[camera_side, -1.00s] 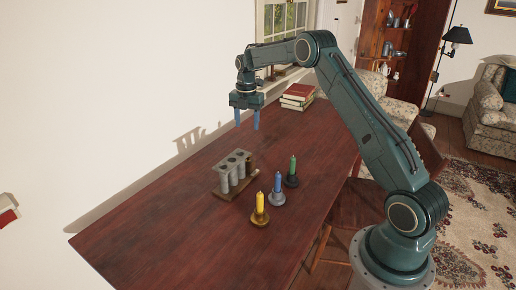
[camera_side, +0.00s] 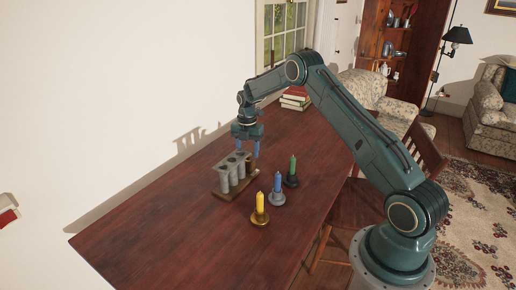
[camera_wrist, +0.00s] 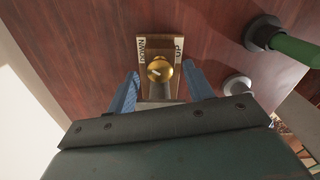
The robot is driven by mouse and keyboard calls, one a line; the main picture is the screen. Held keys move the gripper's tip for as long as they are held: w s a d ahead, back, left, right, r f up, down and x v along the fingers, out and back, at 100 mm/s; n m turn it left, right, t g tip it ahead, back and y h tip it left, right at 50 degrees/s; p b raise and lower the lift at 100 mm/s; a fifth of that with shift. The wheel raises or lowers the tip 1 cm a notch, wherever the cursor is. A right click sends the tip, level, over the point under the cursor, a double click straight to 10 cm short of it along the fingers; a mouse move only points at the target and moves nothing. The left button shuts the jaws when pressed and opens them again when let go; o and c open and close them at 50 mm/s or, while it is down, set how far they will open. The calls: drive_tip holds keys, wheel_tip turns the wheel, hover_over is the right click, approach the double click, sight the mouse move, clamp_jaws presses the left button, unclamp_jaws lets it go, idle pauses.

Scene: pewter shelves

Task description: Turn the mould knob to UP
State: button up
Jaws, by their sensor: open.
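The mould (camera_side: 232,172) is a row of grey tubes on a wooden stand on the table. Its brass knob (camera_wrist: 159,70) sits on a wooden plate (camera_wrist: 160,42) in the wrist view, with the DOWN label (camera_wrist: 142,52) at left and the UP label (camera_wrist: 178,48) at right. A pale mark on the knob lies on its left, toward the DOWN side. My gripper (camera_wrist: 160,74) is open, its blue fingers on either side of the knob with gaps. In the side view my gripper (camera_side: 247,150) is low at the mould's far end, hiding the knob there.
Yellow (camera_side: 260,202), blue (camera_side: 278,184) and green (camera_side: 293,166) candles in holders stand right of the mould. Books (camera_side: 294,98) are stacked at the table's far end. The near part of the table (camera_side: 190,235) is clear; a white wall borders its left side.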

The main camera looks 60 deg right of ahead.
drive_tip(key=c, duration=1)
drive_tip(key=shift+m, duration=2.3)
drive_tip(key=o, duration=1)
